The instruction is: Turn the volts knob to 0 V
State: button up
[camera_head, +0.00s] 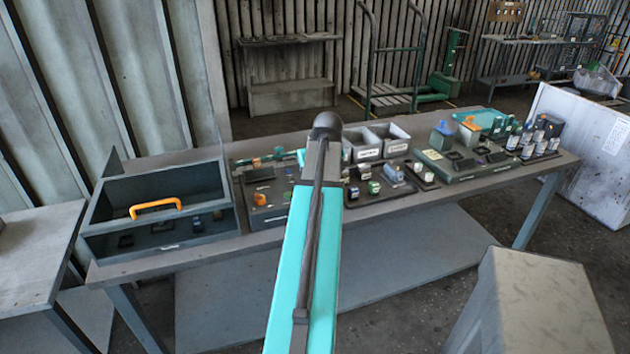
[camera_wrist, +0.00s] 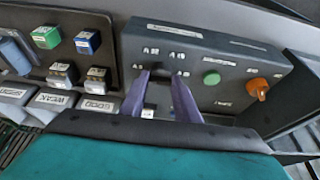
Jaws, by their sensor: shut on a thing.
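The tilted grey panel (camera_wrist: 235,62) fills the middle right of the wrist view. A small dark knob (camera_wrist: 159,80) sits on it, ringed by small pale labels too blurred to read surely. I take it to be the volts knob. My gripper (camera_wrist: 161,76) has its two purple fingers on either side of this knob, shut on it. The fingers hide part of the knob and dial, so its pointer and setting cannot be read. In the head view my arm covers the knob and gripper.
On the panel, a green button (camera_wrist: 211,78) and an orange knob (camera_wrist: 258,88) lie right of my fingers. A tray with small green and blue blocks (camera_wrist: 46,37) is at left. An open box with an orange handle (camera_head: 156,207) stands at the bench's left end.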

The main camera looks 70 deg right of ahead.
jog(key=shift+d, duration=0.1)
jog(key=o, duration=1)
jog(key=shift+o, duration=0.2)
jog(key=shift+r, duration=0.15)
jog(key=b+v, duration=0.2)
jog(key=v, duration=1.1)
jog(key=shift+s+a+r, duration=0.15)
jog(key=shift+a+r, duration=0.05)
jog(key=shift+r, duration=0.1)
